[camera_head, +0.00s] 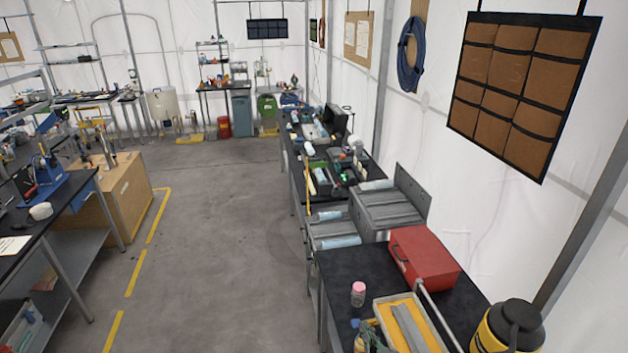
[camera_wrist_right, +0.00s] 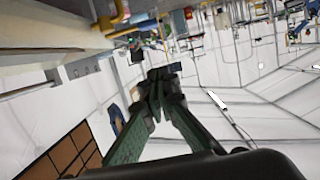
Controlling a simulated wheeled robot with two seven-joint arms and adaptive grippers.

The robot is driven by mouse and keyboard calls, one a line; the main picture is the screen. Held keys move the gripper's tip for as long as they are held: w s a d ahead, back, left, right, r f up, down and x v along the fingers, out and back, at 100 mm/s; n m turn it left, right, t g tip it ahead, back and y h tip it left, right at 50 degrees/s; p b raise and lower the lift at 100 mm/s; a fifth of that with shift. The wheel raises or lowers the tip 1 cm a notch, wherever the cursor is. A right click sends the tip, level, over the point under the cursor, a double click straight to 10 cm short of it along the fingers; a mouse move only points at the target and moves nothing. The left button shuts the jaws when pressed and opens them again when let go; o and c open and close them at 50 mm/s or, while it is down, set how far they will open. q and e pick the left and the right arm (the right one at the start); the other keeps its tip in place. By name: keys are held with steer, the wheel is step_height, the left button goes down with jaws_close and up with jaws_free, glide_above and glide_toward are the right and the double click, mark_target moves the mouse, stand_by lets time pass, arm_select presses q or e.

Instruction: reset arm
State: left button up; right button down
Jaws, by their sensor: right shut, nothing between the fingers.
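My right gripper (camera_wrist_right: 165,76) shows in the right wrist view, where its green fingers come together at their tips with nothing between them. The wrist picture is strongly tilted, with the tent wall and brown pocket panel on its lower left. I cannot make out either gripper in the head view, and my left gripper is out of sight. The pocket panel (camera_head: 520,85) hangs on the right wall in the head view and shows again in the right wrist view (camera_wrist_right: 62,158).
A black bench along the right bears a red toolbox (camera_head: 423,257), a pink-capped bottle (camera_head: 358,293), a tray (camera_head: 443,338) and a yellow-and-black jug (camera_head: 506,330). A metal sink (camera_head: 388,208) stands behind. A wooden cabinet (camera_head: 118,197) is on the left. The grey floor (camera_head: 225,240) between is clear.

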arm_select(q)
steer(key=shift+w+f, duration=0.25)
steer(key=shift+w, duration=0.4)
arm_select(e)
steer(key=shift+v, duration=2.1)
